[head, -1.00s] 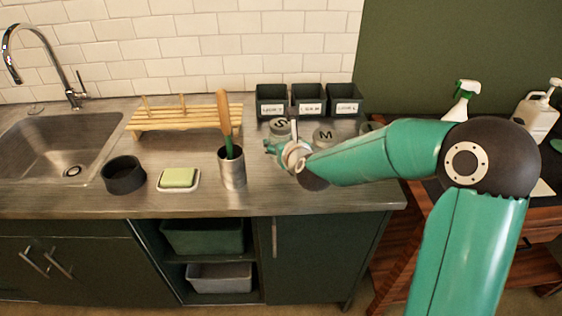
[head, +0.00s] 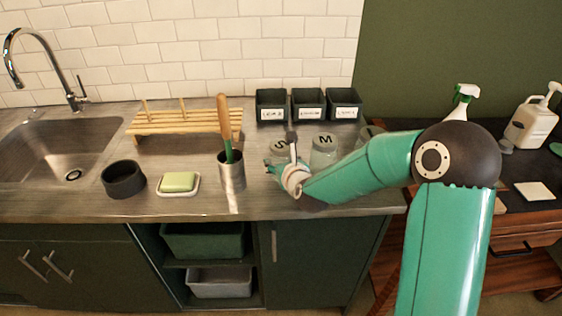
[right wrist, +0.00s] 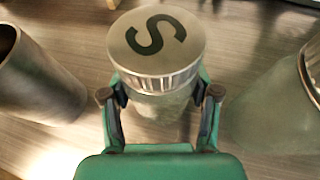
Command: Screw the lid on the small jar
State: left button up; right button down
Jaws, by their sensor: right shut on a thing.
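The small jar (right wrist: 155,104) stands on the counter, with its silver lid (right wrist: 155,40) marked S on its top. In the head view the lid (head: 281,146) shows just behind my right gripper (head: 272,166). In the right wrist view my right gripper (right wrist: 159,95) has one finger on each side of the jar, just under the lid's rim, and is shut on it. The fingertips' exact contact is partly hidden by the lid. Whether the lid is tight cannot be seen. My left gripper is not in view.
A jar marked M (head: 324,152) stands close to the right. A metal cup (head: 231,173) with a wooden-handled tool stands to the left. Three dark bins (head: 308,104) line the wall. A soap dish (head: 178,184) and black bowl (head: 123,177) lie further left.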

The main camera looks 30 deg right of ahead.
jog(key=shift+f, duration=0.1)
jog(key=shift+c, duration=1.3)
grip_release()
jog(key=shift+r, duration=0.2)
jog(key=shift+s, duration=0.3)
jog(key=b+v, duration=0.2)
jog(key=v, duration=0.9)
jog(key=shift+s+r, duration=0.15)
jog(key=shift+s, duration=0.05)
jog(key=shift+a, duration=0.1)
